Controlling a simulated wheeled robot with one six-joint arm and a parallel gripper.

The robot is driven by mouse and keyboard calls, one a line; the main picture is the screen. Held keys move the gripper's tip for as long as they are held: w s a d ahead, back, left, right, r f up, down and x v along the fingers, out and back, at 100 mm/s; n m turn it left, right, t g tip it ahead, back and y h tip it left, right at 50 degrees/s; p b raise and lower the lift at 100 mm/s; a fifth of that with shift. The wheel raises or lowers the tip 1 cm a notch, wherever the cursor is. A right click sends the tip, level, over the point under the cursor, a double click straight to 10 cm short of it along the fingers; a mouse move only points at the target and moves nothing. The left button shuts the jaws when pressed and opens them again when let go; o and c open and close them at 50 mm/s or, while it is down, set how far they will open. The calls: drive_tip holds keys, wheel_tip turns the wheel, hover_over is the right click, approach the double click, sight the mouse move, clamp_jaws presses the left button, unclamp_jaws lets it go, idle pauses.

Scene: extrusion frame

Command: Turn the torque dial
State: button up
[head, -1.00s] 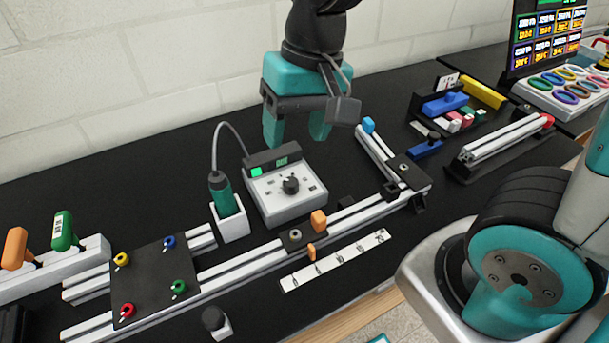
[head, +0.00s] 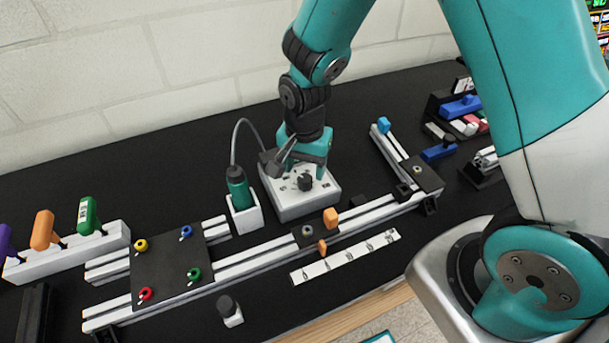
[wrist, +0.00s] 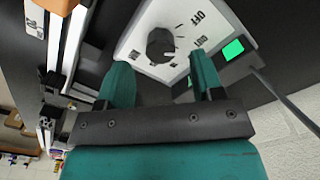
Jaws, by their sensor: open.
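The torque dial is a black knob (head: 305,182) on the top face of a white control box (head: 291,209). In the wrist view the knob (wrist: 160,45) sits on the white panel with markings around it, including "OFF" lettering. A lit green display (wrist: 232,49) is beside it. My gripper (head: 305,166) is above the back part of the box, pointing down. Its two teal fingers (wrist: 158,82) are apart with nothing between them. The knob lies just beyond the fingertips in the wrist view, and no contact shows. The gripper hides the rear of the box in the head view.
A green screwdriver (head: 238,187) with a cable stands in a white holder (head: 246,216) left of the box.

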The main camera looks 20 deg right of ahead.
sight(305, 179)
drive_tip(key=shift+f, duration=2.2)
drive_tip(key=shift+c, duration=0.4)
drive_tip(key=c, duration=0.9)
drive_tip(key=shift+o, duration=0.3)
drive_tip(key=n, duration=0.3)
drive_tip(key=shift+d+n+b, duration=0.1)
drive_tip(key=shift+n+b, duration=0.3)
drive_tip(key=shift+n, duration=1.5)
